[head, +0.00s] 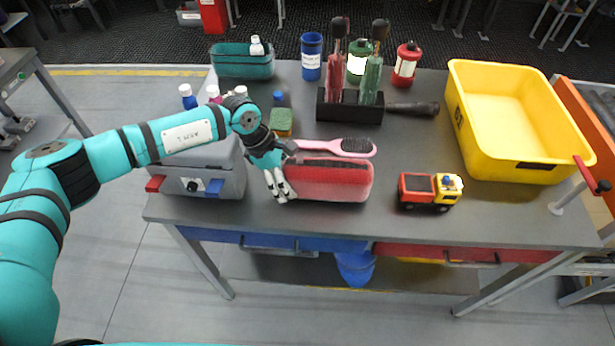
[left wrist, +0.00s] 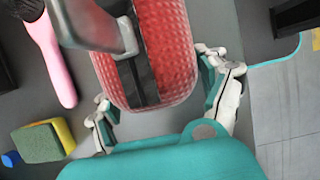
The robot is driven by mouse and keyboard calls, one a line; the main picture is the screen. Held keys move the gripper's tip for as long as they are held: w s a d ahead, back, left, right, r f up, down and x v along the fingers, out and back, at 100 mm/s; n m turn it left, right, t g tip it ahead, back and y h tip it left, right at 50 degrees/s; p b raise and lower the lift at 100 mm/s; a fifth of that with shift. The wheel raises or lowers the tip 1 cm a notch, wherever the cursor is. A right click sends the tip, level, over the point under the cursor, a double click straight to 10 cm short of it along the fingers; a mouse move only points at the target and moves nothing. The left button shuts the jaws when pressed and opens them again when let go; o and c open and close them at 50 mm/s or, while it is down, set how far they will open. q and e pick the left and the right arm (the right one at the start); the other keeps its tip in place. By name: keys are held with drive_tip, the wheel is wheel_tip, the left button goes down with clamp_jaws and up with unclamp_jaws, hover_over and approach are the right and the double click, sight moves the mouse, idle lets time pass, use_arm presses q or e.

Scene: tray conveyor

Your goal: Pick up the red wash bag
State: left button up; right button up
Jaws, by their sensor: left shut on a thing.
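The red wash bag (head: 335,182), a rounded block with a dark strip along its top, is near the front edge of the grey table. In the left wrist view the red wash bag (left wrist: 178,62) shows a woven red skin and a black band. My left gripper (head: 280,186) is at the bag's left end, shut on it. In the left wrist view the fingers of my left gripper (left wrist: 160,95) lie on both sides of the bag's end. I cannot tell whether the bag is clear of the table. My right gripper is not in view.
A pink brush (head: 345,147) lies just behind the bag. A toy truck (head: 430,191) stands to its right and a grey case (head: 215,175) to its left. A green-yellow sponge (head: 281,122), a bottle rack (head: 350,109) and a yellow bin (head: 520,165) are farther back.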

sight(287, 172)
use_arm(q)
drive_tip(key=shift+r, duration=0.15)
drive_tip(key=shift+w+r, duration=0.1)
drive_tip(key=shift+r, duration=0.1)
drive_tip(key=r+b, duration=0.1)
drive_tip(key=s+r+b, duration=0.1)
drive_tip(key=shift+r, duration=0.35)
drive_tip(key=s+d+r+b, duration=0.1)
drive_tip(key=s+b, duration=0.1)
drive_tip(key=s, duration=0.5)
drive_tip(key=s+d+b, duration=0.1)
drive_tip(key=s+b, duration=0.1)
drive_tip(key=s, duration=0.6)
drive_tip(key=shift+d+r, duration=0.3)
drive_tip(key=shift+r, duration=0.05)
drive_tip(key=w+a, duration=0.1)
drive_tip(key=w, duration=0.4)
drive_tip(key=w+f, duration=0.1)
drive_tip(key=w, duration=0.4)
drive_tip(key=w+a+f, duration=0.1)
drive_tip(key=w, duration=0.4)
drive_tip(key=shift+w+a, duration=0.3)
drive_tip(key=shift+w, duration=0.1)
drive_tip(key=shift+f, duration=1.1)
